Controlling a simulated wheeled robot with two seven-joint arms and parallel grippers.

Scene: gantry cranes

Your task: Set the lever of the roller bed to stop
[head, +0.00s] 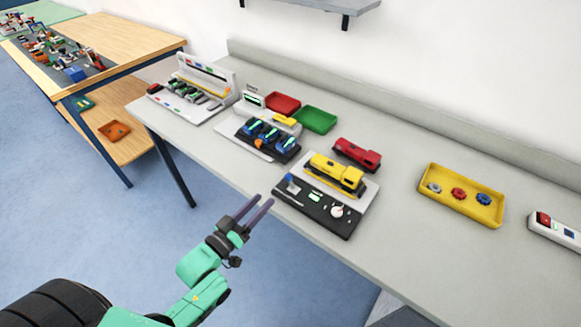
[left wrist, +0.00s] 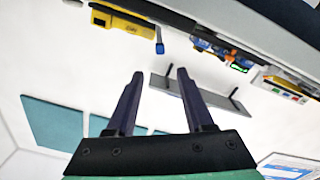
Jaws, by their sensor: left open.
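The roller bed (head: 320,217) is a black and pale panel near the table's front edge, with a yellow locomotive (head: 337,174) on its back part. A small blue-tipped lever (head: 291,184) stands at the panel's left end. The lever (left wrist: 159,45) also shows in the left wrist view, beyond the fingertips, beside the yellow locomotive (left wrist: 125,22). My left gripper (head: 264,199) is open and empty, just in front of and left of the panel, apart from the lever. The stop marking is too small to read. My right gripper is not in view.
A red locomotive (head: 357,154) stands behind the roller bed. To its left are a rack with blue parts (head: 266,133) and red and green trays (head: 315,119). A yellow tray (head: 460,207) with several knobs lies to the right. The table is clear between the bed and that tray.

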